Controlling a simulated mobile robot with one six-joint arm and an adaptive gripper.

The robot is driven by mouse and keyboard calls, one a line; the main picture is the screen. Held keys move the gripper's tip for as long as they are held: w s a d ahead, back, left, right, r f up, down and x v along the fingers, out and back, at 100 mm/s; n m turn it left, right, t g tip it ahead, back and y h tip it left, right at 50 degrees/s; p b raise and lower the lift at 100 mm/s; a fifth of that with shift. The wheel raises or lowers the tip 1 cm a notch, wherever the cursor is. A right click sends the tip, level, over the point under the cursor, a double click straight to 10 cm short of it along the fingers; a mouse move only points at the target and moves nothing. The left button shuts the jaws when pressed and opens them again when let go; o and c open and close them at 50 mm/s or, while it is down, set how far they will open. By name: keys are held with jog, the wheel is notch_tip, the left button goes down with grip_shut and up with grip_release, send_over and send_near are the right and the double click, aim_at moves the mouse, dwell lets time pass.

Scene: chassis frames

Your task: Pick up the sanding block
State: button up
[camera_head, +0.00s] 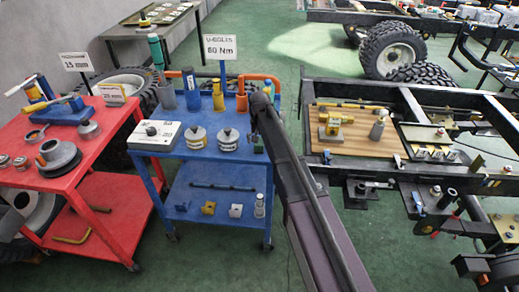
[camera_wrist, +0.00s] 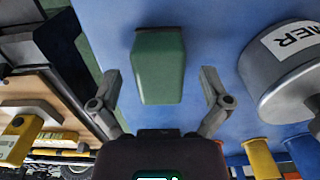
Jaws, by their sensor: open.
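A green block with a thin dark edge, which looks like the sanding block (camera_wrist: 160,68), is on the blue cart top in the wrist view. My gripper (camera_wrist: 161,76) is open, with one finger on each side of the block in the picture. Clear gaps show between the block and both fingers, and I cannot tell the height between them. In the head view a small part of the green block (camera_head: 258,148) shows at the right end of the blue cart (camera_head: 188,153). My dark arm reaches over that end, and the fingers cannot be made out there.
A labelled can (camera_wrist: 290,68) stands close to the right finger in the wrist view. A white case (camera_head: 154,136) and upright tubes share the cart top. A red cart (camera_head: 98,142) stands left; a chassis frame with a wooden board (camera_head: 355,145) is right.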

jog(key=shift+f+b, duration=0.45)
jog(key=shift+f, duration=0.3)
jog(key=shift+r, duration=0.1)
jog(key=c, duration=1.3)
